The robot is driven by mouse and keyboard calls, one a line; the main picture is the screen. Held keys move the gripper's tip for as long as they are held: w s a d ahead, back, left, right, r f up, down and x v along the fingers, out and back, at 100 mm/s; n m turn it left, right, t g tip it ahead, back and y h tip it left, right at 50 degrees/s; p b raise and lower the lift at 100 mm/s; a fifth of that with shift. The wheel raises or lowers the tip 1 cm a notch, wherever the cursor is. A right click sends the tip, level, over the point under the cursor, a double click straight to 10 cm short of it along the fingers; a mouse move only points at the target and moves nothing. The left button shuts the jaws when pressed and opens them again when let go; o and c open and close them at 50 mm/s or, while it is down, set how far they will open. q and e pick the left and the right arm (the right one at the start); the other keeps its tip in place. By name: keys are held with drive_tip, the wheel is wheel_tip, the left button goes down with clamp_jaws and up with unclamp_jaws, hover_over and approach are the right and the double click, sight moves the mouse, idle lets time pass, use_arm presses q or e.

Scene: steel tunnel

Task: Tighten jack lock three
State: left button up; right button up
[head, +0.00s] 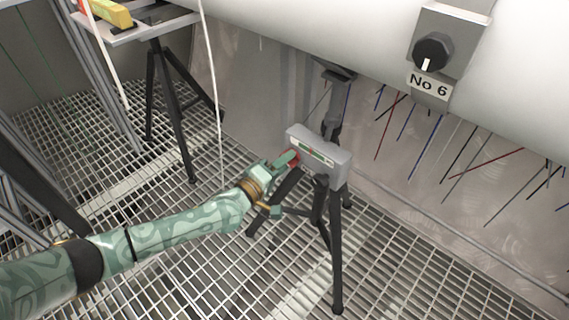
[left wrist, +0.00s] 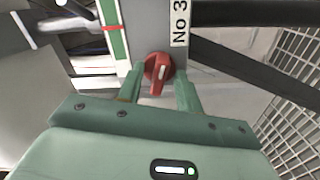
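Jack lock three is a red knob (left wrist: 157,72) with a pale line on its handle, on a grey box (left wrist: 150,22) beside a label reading No 3 (left wrist: 180,22). In the head view the red knob (head: 294,158) is on the left end of the grey box (head: 335,165), mostly hidden by my gripper. My left gripper (left wrist: 160,88) has its two green fingers apart, one on each side of the knob. Gaps show between the fingers and the knob's handle. In the head view the left gripper (head: 282,163) is at the box's left end. My right gripper is not in view.
The box stands on a black tripod (head: 337,250) on the grating floor (head: 200,265). A white pipe above carries a black knob (head: 432,52) labelled No 6. Another tripod (head: 165,110) with a yellow object (head: 108,12) on top stands at upper left. Thin white cords hang nearby.

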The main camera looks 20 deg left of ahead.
use_arm(q)
clamp_jaws()
drive_tip(key=shift+m, duration=0.3)
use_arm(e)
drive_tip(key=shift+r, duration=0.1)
use_arm(q)
drive_tip(key=shift+f+m+p, duration=0.1)
drive_tip(key=shift+m+p, duration=2)
drive_tip(key=shift+m, duration=4.9)
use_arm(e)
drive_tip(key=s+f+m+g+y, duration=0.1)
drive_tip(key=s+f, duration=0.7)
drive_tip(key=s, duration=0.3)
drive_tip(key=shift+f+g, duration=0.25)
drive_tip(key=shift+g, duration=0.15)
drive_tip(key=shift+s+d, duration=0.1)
